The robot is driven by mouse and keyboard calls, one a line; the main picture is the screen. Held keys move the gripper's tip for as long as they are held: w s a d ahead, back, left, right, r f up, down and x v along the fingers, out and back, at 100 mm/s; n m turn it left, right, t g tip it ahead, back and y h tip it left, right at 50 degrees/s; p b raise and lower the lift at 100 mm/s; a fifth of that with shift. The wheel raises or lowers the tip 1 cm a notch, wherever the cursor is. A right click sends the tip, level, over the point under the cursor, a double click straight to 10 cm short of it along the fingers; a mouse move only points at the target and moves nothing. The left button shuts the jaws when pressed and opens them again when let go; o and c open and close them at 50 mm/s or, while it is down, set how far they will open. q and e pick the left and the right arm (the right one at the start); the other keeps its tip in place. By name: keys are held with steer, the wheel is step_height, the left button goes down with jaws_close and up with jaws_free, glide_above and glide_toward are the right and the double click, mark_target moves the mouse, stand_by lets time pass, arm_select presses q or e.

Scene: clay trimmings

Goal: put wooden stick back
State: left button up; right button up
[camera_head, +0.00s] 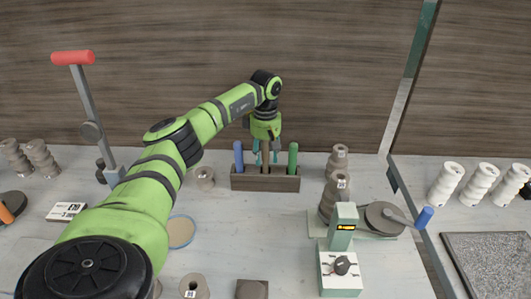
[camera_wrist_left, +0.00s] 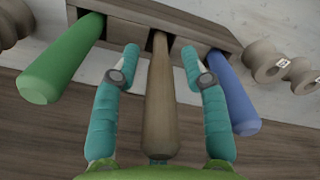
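The wooden stick (camera_wrist_left: 161,105) is a brown rod standing in the middle slot of the dark wooden rack (camera_head: 265,184), which also shows in the left wrist view (camera_wrist_left: 215,33). My left gripper (camera_head: 266,158) is above the rack, pointing down. In the left wrist view its teal fingers (camera_wrist_left: 160,62) are on either side of the stick, with a visible gap on both sides, so it is open around the stick. The stick's lower end is hidden in the slot. My right gripper is not in view.
A blue handle (camera_head: 238,155) and a green handle (camera_head: 292,158) stand in the rack's outer slots, close beside my fingers. A green-grey device (camera_head: 342,245) stands in front right.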

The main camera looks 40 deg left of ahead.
arm_select(q)
steer(key=shift+r, duration=0.1)
steer(key=shift+r, duration=0.25)
step_height(320, 180, up, 11)
steer(key=shift+f+b, duration=0.2)
steer(key=shift+b, duration=0.6)
steer(key=shift+r, duration=0.5)
steer(key=shift+r, duration=0.1)
